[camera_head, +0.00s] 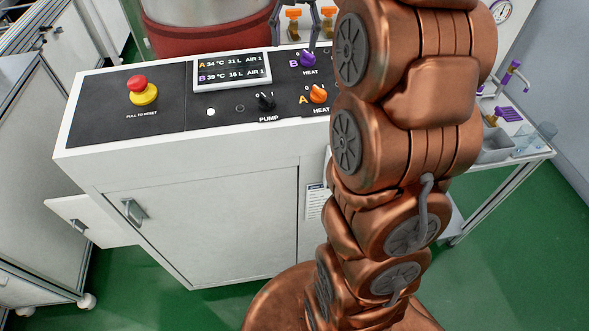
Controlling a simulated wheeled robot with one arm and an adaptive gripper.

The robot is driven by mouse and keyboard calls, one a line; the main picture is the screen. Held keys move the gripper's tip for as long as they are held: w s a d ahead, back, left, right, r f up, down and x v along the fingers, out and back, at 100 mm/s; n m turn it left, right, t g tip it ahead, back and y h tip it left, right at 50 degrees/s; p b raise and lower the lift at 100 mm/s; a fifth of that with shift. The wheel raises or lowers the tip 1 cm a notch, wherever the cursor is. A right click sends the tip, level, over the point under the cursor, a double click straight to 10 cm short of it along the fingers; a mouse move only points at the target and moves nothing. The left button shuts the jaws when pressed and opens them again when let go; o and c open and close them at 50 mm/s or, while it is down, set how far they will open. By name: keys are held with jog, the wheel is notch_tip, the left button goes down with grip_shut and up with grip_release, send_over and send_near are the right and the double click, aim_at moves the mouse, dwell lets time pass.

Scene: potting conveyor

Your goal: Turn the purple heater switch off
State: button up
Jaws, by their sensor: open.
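The purple heater switch (308,59), marked B and HEAT, is a knob near the back right of the black control panel (160,85). Its exact pointer setting is too small to tell. My gripper (295,30) shows only in part at the top edge, as dark, spread fingers. It is open, with nothing seen between the fingers. One finger appears close above or behind the purple knob; whether it touches cannot be told. The rest of the gripper is out of frame.
An orange heater knob (318,93) and black pump knob (266,101) sit nearer the front. A red and yellow stop button (141,90) is at left. A display (232,70) shows A and B readings. Orange valves (293,24) and a red-banded tank (207,35) stand behind.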

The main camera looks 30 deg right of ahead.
jog(key=s+a+f+n+g+p, duration=0.1)
jog(key=s+a+f, duration=0.4)
jog(key=s, duration=0.6)
jog(key=s+a+f+n+p, duration=0.3)
jog(key=s+a+f+n, duration=0.2)
jog(key=s+a, duration=0.4)
jog(key=shift+s+n+g, duration=0.4)
jog(key=shift+s+n, duration=0.2)
jog(key=shift+s, duration=0.25)
jog(key=shift+s, duration=0.1)
